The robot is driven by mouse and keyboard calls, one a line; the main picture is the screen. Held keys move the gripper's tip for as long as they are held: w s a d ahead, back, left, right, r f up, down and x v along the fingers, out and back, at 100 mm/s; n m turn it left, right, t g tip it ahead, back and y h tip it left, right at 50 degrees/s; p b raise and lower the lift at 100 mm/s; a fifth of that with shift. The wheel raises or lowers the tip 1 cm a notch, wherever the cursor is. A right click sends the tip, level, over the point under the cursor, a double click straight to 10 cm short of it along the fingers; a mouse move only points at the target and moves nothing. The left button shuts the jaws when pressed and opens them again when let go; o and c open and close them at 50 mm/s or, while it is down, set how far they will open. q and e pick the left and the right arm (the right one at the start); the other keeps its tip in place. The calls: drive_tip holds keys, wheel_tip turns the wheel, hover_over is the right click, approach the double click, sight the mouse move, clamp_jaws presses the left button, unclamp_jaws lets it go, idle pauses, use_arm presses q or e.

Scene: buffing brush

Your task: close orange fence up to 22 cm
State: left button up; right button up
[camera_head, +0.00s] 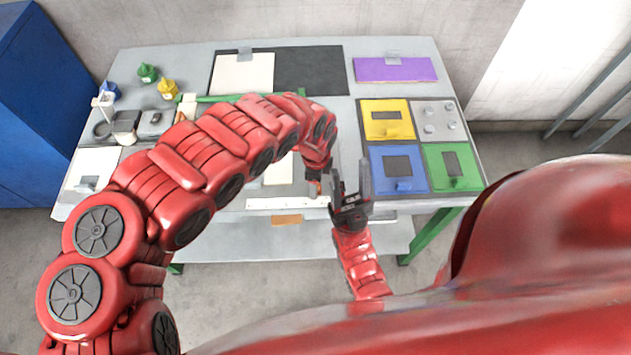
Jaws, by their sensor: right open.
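An orange piece (287,219), likely the orange fence, shows at the table's front edge, just below a white ruler-like strip (285,203). My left arm arches over the table and hides much of its middle. My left gripper (313,182) points down near the right end of the strip, with a small brownish-orange part at its tip; I cannot tell whether it grips it. My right gripper (350,177) is open and empty, its two fingers pointing up the picture, to the right of the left gripper. Scale marks on the strip are too small to read.
Yellow (379,131), blue (390,185) and green (464,180) panels lie on the table's right side. A purple board (400,70) lies behind them. A black mat (310,70) lies at the back. Small bottles, including a green one (148,73), stand at the left.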

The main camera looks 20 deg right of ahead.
use_arm(q)
clamp_jaws()
idle(1.4)
